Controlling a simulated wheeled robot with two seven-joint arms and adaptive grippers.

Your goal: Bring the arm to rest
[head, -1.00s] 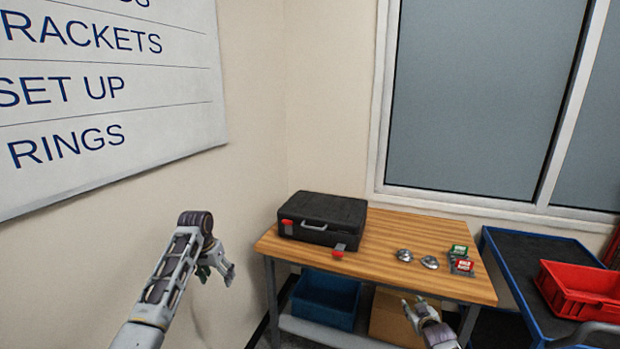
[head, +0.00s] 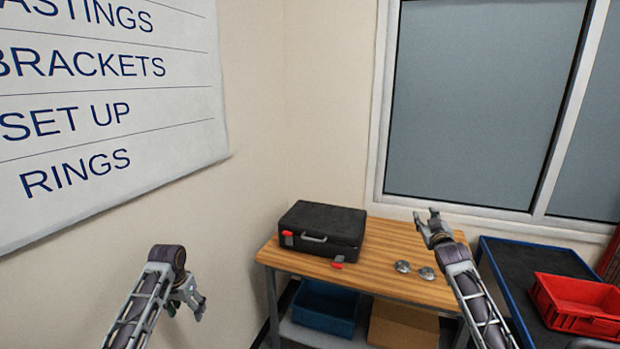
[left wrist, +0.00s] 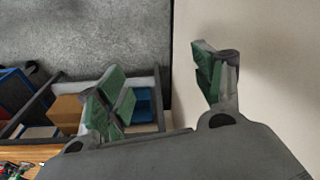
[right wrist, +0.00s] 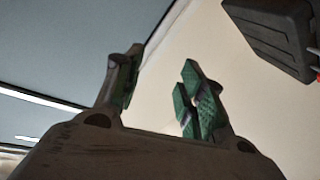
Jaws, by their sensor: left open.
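My left arm comes in from the lower left of the head view. Its gripper (head: 190,297) hangs open and empty beside the wall, left of the wooden table. In the left wrist view its green-padded fingers (left wrist: 162,80) stand wide apart with nothing between them. My right arm rises from the lower right of the head view, and its gripper (head: 432,222) points up in front of the table's right end and the window. In the right wrist view its fingers (right wrist: 160,75) are apart and empty.
The wooden table (head: 385,270) bears a black case (head: 322,228) and two metal discs (head: 402,267). A blue bin (head: 323,306) and a cardboard box (head: 402,327) are below. A blue cart (head: 540,258) with a red bin (head: 580,303) stands right.

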